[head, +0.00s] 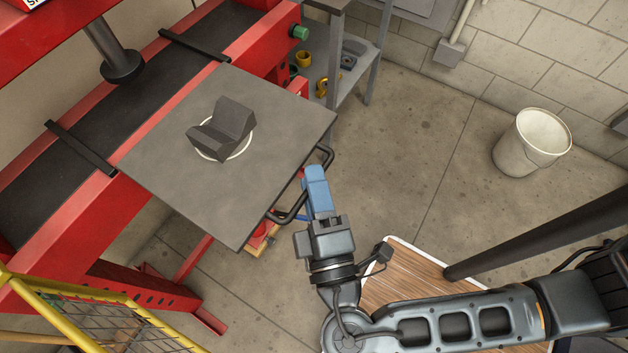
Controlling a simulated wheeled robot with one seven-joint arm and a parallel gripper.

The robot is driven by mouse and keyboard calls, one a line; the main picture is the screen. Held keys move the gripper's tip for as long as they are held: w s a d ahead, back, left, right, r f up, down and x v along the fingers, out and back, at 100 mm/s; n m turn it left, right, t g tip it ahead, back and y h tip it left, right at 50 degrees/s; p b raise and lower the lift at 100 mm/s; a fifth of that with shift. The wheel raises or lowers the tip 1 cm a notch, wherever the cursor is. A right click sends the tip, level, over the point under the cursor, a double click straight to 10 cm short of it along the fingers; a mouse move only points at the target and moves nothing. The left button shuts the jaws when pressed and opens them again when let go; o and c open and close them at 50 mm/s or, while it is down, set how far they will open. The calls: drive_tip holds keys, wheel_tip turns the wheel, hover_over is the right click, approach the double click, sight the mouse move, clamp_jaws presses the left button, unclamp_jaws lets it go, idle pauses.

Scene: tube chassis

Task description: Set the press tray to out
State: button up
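The press tray (275,115) is a flat grey plate that juts out from the red press (250,45) toward my side. A dark V-shaped block (222,130) sits on it, over a pale ring mark. A black bar handle (325,158) runs along the tray's near right edge. My gripper (315,180), with blue fingers, is at the middle of this handle and covers part of it. From this view I cannot tell whether the fingers are closed around the bar or only beside it.
The press ram (121,65) hangs over the dark press bed, left of the tray. A yellow mesh guard (110,320) stands at the lower left. A grey shelf (350,65), a white bucket (532,142) and a wooden top (415,275) are to the right. Open floor lies between.

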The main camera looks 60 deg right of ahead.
drive_tip(key=b+v, duration=0.1)
drive_tip(key=v, duration=0.6)
drive_tip(key=shift+s+a+b, duration=0.15)
drive_tip(key=shift+s+b, duration=0.1)
drive_tip(key=shift+b, duration=0.05)
drive_tip(key=s+d+f+g+y, duration=0.1)
drive_tip(key=s+f+g+y, duration=0.15)
drive_tip(key=f+y, duration=0.35)
drive_tip(key=s+d+f+g+y, duration=0.2)
drive_tip(key=s+f+y, duration=0.1)
drive_tip(key=f+y, duration=0.2)
wheel_tip(320, 180, up, 17)
drive_tip(key=s+d+m+t+y, duration=0.2)
drive_tip(key=d+m+t+y, duration=0.1)
drive_tip(key=m+t, duration=0.3)
drive_tip(key=shift+m, duration=0.7)
